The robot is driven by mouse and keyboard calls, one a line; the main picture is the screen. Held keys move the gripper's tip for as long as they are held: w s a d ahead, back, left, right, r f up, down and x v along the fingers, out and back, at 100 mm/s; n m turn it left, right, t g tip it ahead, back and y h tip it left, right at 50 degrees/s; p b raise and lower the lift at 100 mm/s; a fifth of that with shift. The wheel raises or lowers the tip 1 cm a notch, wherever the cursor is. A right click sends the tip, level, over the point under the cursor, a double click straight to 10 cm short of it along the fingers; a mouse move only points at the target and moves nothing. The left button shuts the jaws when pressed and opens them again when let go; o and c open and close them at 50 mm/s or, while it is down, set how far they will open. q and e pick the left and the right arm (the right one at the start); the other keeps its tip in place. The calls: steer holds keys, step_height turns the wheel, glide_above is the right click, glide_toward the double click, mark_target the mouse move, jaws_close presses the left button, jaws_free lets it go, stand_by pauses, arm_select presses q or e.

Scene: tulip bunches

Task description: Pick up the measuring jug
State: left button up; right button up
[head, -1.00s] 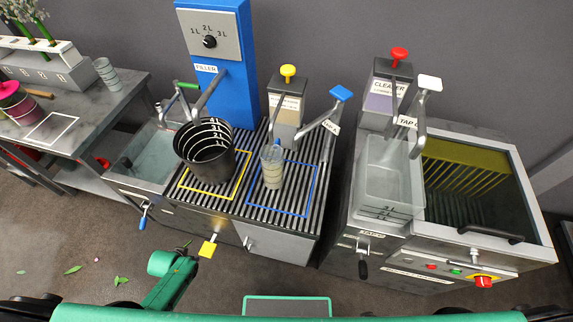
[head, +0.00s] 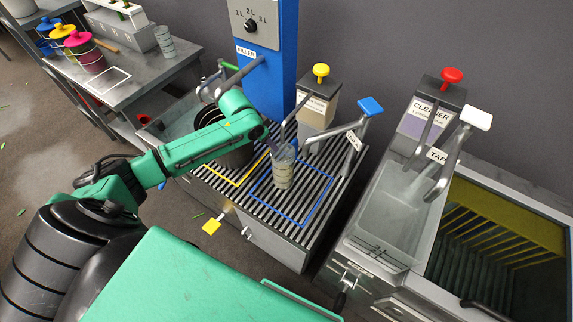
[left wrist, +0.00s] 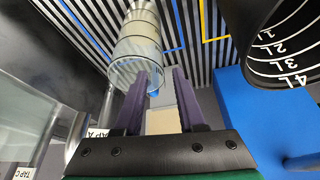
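The measuring jug (head: 284,172) is a small clear ringed vessel, upright on the slatted grate (head: 318,200) inside the blue square outline. In the left wrist view the jug (left wrist: 137,40) shows at upper left of the fingers, its rim overlapping the left finger's tip. My left gripper (head: 275,143) is at the jug's upper left, close to its rim. In the left wrist view its two purple fingers (left wrist: 162,82) stand apart with a gap between them. I cannot tell whether a finger touches the jug. My right gripper is not in view.
A black bucket (head: 236,154) with white level marks stands behind my left arm, partly hidden. The blue filler (head: 270,75), a yellow-topped dispenser (head: 318,98) and a blue-handled tap (head: 350,130) stand close around. A sink (head: 390,222) with cleaner and tap is at right.

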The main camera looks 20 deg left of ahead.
arm_select(q)
steer(key=x, duration=0.5)
steer(key=shift+w+f, duration=0.15)
jaws_close()
steer(key=shift+d, duration=0.1)
stand_by(1.0)
